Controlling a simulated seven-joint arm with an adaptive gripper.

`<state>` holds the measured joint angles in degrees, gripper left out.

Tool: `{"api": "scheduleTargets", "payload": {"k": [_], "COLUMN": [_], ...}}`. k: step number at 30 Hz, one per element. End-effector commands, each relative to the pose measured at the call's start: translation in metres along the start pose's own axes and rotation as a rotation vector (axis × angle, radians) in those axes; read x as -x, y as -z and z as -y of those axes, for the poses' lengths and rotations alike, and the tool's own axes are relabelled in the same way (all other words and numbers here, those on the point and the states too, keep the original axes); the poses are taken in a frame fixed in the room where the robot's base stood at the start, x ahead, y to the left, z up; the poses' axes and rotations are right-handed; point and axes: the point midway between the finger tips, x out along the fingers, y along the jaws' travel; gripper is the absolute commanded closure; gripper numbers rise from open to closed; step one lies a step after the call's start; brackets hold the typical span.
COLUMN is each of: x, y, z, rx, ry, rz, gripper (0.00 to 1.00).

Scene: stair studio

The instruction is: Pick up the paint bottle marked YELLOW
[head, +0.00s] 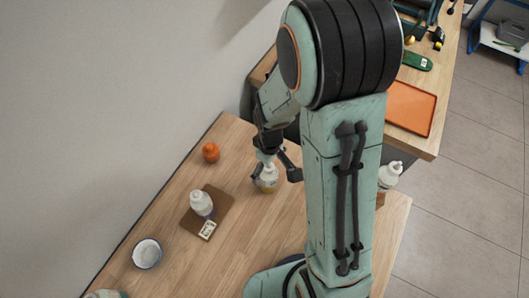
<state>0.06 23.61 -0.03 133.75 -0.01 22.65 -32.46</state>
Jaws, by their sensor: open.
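A pale bottle with a yellowish body (268,180) stands on the wooden table below my gripper. My gripper (275,172) is open, with its fingers spread around the upper part of this bottle; whether they touch it I cannot tell. A second white bottle (201,203) stands on a brown board. A third white bottle (390,174) stands at the right, partly hidden by my arm. No lettering on any bottle is readable at this size, so I cannot read which is marked YELLOW.
The brown board (221,207) also carries a small marked card (208,229). An orange round object (211,152) stands behind it, and a white bowl (147,253) is at front left. An orange tray (411,108) lies on another bench. My arm hides much of the table's right side.

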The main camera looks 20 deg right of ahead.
Motion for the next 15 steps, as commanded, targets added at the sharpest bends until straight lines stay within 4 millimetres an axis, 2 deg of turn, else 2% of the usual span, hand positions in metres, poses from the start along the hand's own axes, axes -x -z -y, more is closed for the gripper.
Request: {"api": "scheduleTargets", "payload": {"k": [3,6,14,15], "x": [-0.015,-0.022,-0.023,-0.023], "y": [-0.001,0.0,0.0,0.0], "z": [0.0,0.0,0.0,0.0], "rx": [-0.001,-0.001,-0.001,-0.001], "ry": [0.002,0.001,0.0,0.0], "rz": [0.003,0.001,-0.001,-0.001], "gripper": [0.19,0.19,0.19,0.31]}}
